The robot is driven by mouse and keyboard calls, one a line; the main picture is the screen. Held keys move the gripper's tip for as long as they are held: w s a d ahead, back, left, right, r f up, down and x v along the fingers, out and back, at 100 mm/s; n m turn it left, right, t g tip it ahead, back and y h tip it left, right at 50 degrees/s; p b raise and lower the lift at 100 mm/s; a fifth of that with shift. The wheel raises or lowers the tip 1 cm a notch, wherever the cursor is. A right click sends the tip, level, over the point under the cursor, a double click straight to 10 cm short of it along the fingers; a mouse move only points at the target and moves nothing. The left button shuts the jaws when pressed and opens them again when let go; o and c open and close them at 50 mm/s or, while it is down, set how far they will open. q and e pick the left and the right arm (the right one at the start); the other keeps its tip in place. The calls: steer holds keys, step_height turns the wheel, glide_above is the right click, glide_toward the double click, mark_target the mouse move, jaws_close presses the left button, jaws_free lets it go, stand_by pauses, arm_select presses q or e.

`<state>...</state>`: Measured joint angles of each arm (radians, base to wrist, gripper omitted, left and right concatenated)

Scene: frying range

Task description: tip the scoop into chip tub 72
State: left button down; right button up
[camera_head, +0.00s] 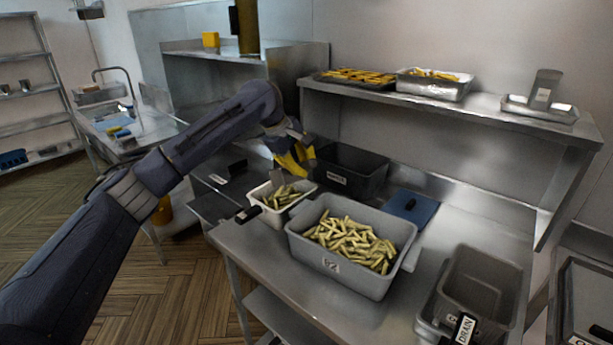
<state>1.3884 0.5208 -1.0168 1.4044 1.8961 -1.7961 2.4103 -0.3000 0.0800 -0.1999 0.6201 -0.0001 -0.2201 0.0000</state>
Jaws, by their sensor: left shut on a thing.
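My left gripper (297,146) reaches in from the left and is shut on the yellow handle of the scoop (290,162). A grey metal part below the handle reaches down to the small white tub of chips (266,209). The scoop's load cannot be made out. The grey chip tub (330,265) stands in front and to the right of the white tub, holding many pale chips. Its front label is small and looks more like 82 than 72. The gripper is above the white tub, to the left of the grey tub. My right gripper is not in view.
A dark labelled bin (350,180) stands behind the tubs, with a blue board (411,207) to its right. Grey containers with a DRAIN label (465,328) stand at the front right. A raised shelf (470,105) with trays runs along the back.

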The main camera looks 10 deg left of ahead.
arm_select(q)
steer(key=shift+w+a+r+n+g+h, duration=0.25)
steer(key=shift+w+a+r+g+h, duration=0.35)
steer(key=shift+w+a+r, duration=0.35)
steer(key=shift+w+a+r+n+g+h, duration=0.25)
steer(key=shift+w+a+r+g+h, duration=0.5)
steer(key=shift+r, duration=0.35)
steer(key=shift+d, duration=0.1)
